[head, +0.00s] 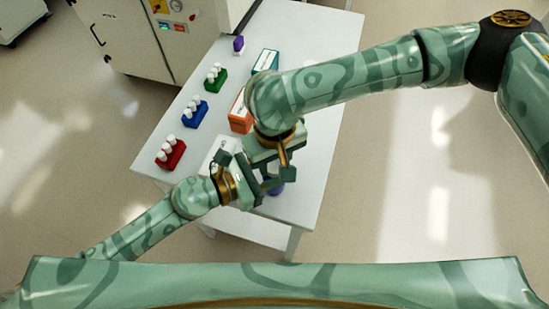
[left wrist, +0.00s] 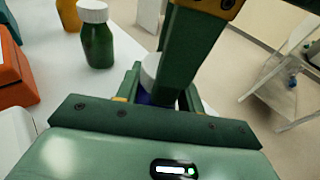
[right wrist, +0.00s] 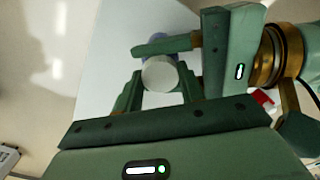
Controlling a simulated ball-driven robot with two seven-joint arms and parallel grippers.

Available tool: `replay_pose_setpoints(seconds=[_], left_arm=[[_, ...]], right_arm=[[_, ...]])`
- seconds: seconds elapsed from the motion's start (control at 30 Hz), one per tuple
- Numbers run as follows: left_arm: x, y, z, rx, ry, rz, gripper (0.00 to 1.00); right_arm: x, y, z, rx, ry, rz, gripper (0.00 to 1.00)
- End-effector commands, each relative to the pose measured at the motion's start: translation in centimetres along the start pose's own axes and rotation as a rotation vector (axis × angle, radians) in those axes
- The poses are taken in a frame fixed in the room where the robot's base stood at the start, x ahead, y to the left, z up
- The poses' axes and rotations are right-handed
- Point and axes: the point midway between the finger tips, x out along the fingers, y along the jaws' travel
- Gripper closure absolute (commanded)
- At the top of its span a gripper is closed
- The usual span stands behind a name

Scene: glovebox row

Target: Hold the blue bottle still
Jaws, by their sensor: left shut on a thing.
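The blue bottle (head: 276,188) stands at the near end of the white table, mostly hidden by my grippers in the head view. Its white cap and blue body (left wrist: 146,98) show between the fingers in the left wrist view. My left gripper (head: 258,187) is shut on its body from the side. In the right wrist view, the round white cap (right wrist: 160,73) faces up, with a left gripper finger across the body. My right gripper (right wrist: 160,82) has its fingers spread on either side of the cap; whether they touch it is unclear.
A white box (head: 221,152), an orange box (head: 239,115) and a teal box (head: 265,61) stand on the table. Red (head: 171,156), blue (head: 195,115), green (head: 215,82) and purple (head: 238,46) racks line its left side. A green bottle (left wrist: 97,45) and an amber bottle (left wrist: 68,15) stand nearby.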

Motion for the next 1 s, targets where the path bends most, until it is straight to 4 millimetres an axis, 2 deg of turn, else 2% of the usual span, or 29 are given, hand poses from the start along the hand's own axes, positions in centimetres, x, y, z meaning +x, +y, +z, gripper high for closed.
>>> replay_pose_setpoints(seconds=[0.03,0.17,0.4,0.63,0.67,0.73,1.0], left_arm=[[-0.11,-0.16,-0.80,-0.005,0.015,-0.003,1.00],[-0.11,-0.16,-0.80,-0.005,0.015,-0.003,1.00],[-0.11,-0.17,-0.80,-0.005,0.015,-0.003,1.00],[-0.11,-0.18,-0.80,-0.005,0.015,-0.003,1.00],[-0.11,-0.18,-0.80,-0.005,0.015,-0.003,1.00],[-0.11,-0.18,-0.80,-0.005,0.015,-0.003,1.00],[-0.11,-0.17,-0.80,-0.005,0.015,-0.003,1.00]], right_arm=[[0.06,-0.04,0.00,0.000,0.000,-0.001,0.89],[0.05,-0.05,0.00,-0.018,0.000,-0.002,0.89],[0.02,-0.03,-0.02,-0.288,0.001,-0.001,0.90],[0.00,-0.06,-0.03,-0.298,0.001,-0.002,0.90],[-0.01,-0.06,-0.03,-0.297,0.001,-0.002,0.60],[0.00,-0.06,-0.03,-0.297,0.001,-0.002,0.41],[-0.36,-0.04,-0.02,-0.296,0.001,-0.001,0.41]])
